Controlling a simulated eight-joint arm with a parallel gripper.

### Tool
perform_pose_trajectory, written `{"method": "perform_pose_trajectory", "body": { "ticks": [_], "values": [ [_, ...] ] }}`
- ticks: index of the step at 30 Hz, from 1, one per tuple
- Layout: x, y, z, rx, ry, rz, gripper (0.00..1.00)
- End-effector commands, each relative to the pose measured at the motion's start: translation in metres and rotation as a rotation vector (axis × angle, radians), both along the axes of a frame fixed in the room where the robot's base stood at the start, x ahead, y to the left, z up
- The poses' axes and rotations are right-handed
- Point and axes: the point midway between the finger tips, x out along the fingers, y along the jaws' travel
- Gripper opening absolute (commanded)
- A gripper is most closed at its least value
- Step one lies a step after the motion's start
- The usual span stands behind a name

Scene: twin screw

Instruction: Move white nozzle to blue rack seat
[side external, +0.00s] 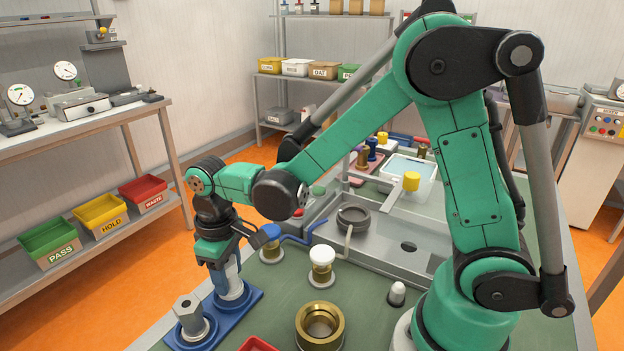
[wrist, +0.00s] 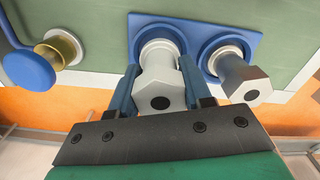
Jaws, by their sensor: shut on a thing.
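The white nozzle (wrist: 158,78) has a hexagonal head with a dark hole. My gripper (wrist: 160,84) is shut on it, with one blue finger on each side. In the side view my gripper (side external: 226,268) points down over the far seat of the blue rack (side external: 256,294). The white nozzle's lower part (side external: 231,286) shows upright at that seat. Its collar lines up with the blue seat ring in the wrist view; I cannot tell whether it rests fully down. A grey hex nozzle (side external: 190,314) stands in the other seat, also seen in the wrist view (wrist: 240,78).
A blue-capped brass fitting (side external: 269,240) and a white-capped one (side external: 322,262) stand behind the rack. A brass ring (side external: 320,324) and a red bin (side external: 258,344) are near the front. A grey tray (side external: 385,240) lies farther back.

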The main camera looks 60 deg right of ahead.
Motion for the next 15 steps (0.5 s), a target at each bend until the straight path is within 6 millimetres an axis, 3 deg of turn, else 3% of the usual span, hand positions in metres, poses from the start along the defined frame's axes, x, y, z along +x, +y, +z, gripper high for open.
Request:
{"method": "perform_pose_trajectory", "body": {
  "ticks": [15],
  "values": [
    [0.0,0.0,-0.013,0.0,0.0,0.0,0.0]
  ]
}}
